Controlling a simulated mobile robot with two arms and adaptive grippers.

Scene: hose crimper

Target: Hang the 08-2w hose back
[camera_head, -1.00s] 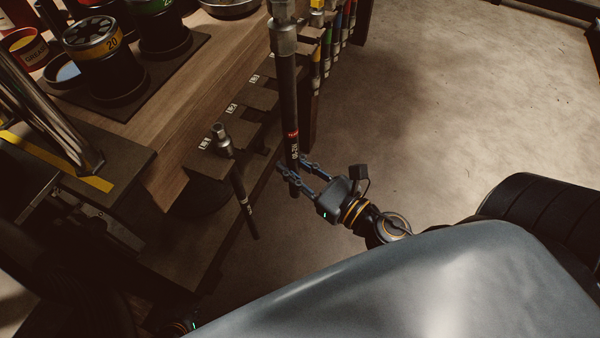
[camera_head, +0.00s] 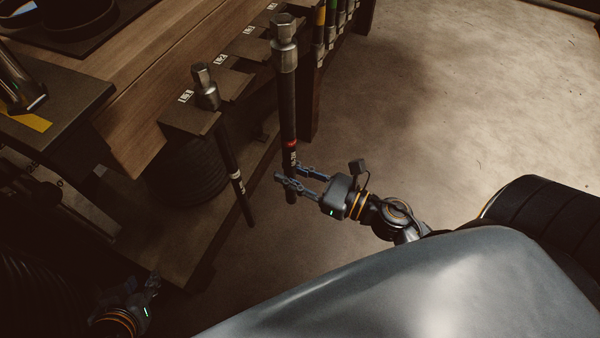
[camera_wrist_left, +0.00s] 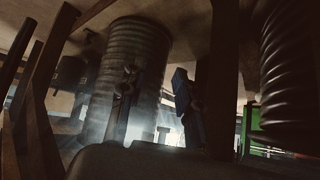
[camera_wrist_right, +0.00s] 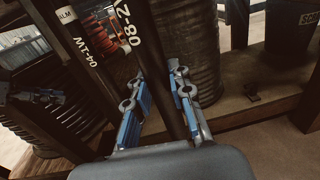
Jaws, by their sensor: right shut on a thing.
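The 08-2w hose (camera_head: 287,110) is a dark, nearly upright tube with a metal fitting on top and a red band low down. My right gripper (camera_head: 289,178) is shut on its lower end, in free air to the right of the bench's hose brackets. In the right wrist view the hose (camera_wrist_right: 150,60) runs between the blue fingers (camera_wrist_right: 160,100), with "08-2" readable. My left gripper (camera_head: 152,284) is low at the left, away from the hose. Its fingers stand apart and empty in the left wrist view (camera_wrist_left: 155,95).
Labelled brackets (camera_head: 232,84) line the wooden bench edge (camera_head: 150,100). Another hose (camera_head: 230,165), marked 04-1W in the right wrist view, hangs from the nearest one. Colour-banded hoses (camera_head: 330,25) hang farther back. A ribbed drum (camera_head: 185,180) stands under the bench. Open floor (camera_head: 450,100) lies right.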

